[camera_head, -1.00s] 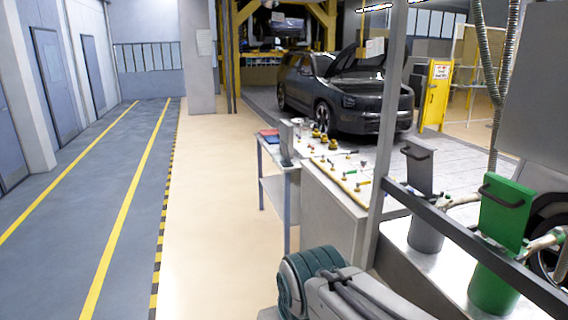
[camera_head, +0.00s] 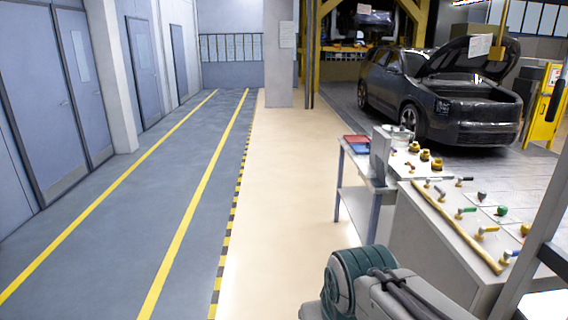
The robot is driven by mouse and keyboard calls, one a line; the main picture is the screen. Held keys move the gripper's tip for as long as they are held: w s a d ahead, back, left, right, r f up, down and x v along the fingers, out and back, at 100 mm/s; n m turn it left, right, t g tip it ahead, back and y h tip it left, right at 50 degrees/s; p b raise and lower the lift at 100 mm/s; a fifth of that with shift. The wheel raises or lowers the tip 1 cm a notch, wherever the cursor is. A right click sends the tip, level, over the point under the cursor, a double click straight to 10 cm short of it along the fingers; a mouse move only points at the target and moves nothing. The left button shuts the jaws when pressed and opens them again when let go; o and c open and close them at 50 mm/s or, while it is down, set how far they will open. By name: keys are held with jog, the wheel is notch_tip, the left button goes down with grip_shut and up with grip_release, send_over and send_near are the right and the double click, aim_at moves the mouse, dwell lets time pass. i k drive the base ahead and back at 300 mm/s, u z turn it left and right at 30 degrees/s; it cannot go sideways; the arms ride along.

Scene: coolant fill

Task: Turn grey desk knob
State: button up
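A grey knob (camera_head: 482,195) sits on the desk (camera_head: 425,240) at the right. It is small and its turn position cannot be told. A green knob (camera_head: 502,211) and a yellow knob (camera_head: 525,230) stand in a row nearer than it. Small lever handles, among them a green lever (camera_head: 466,212) and a yellow lever (camera_head: 487,231), line the desk's left part. My gripper is out of view; only a link of my arm shows at the bottom, left of the desk and apart from the knob.
A small side table (camera_head: 370,187) with a red and blue item (camera_head: 356,145) adjoins the desk. A dark car (camera_head: 440,100) with its hood up stands behind. A grey post (camera_head: 545,215) rises at the right. The beige floor (camera_head: 285,200) and marked lane at left are clear.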

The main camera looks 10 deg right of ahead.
aim_at(482, 194)
jog(key=z, duration=0.05)
jog(key=i, duration=1.55)
jog(key=z, duration=0.55)
jog(key=i, duration=1.25)
jog(key=z, duration=1.9)
jog(key=i, duration=0.85)
jog(key=z, duration=0.8)
